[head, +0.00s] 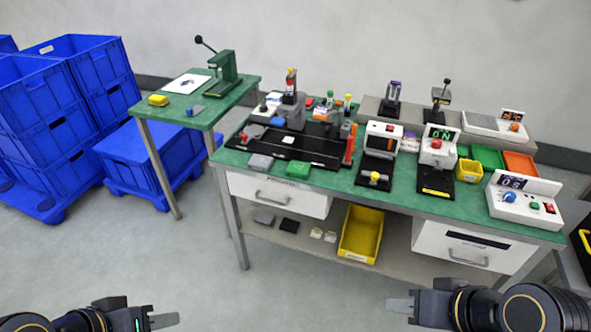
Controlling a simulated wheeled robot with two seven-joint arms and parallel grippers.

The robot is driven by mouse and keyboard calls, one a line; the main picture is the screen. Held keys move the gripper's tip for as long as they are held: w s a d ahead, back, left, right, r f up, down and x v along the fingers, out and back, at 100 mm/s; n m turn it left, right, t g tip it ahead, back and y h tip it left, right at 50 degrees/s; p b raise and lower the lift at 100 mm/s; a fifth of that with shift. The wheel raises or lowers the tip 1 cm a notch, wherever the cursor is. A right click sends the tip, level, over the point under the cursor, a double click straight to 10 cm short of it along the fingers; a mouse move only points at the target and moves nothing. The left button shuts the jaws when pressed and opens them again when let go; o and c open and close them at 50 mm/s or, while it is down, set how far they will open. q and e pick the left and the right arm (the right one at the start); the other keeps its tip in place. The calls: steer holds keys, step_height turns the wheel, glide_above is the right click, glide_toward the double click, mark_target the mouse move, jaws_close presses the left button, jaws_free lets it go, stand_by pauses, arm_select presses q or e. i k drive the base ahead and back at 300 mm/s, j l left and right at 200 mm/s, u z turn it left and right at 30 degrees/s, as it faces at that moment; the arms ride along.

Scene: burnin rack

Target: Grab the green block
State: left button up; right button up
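The green block (298,169) lies flat on the green top of the workbench (343,183), near its front edge and left of centre. A grey block (261,163) lies just left of it, with a small gap. My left gripper (158,320) is at the bottom left of the head view, low and well short of the bench. My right gripper (402,304) is at the bottom right, also away from the bench. Neither gripper touches the green block. I cannot tell how far apart the fingers of either gripper are. Nothing is visibly held.
A black fixture plate (262,144) with upright parts stands behind the block. A small black station with a yellow knob (374,179) stands to its right. A yellow bin (361,235) sits on the lower shelf. Blue crates (60,105) stand at left. The floor before the bench is clear.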

mark_target(297, 169)
steer(key=i+l+u, duration=0.5)
steer(key=l, duration=0.2)
steer(key=i+l+u, duration=0.1)
steer(key=l+u, duration=0.15)
steer(key=i+l+u, duration=0.2)
steer(key=i+l, duration=0.2)
steer(key=i, duration=0.15)
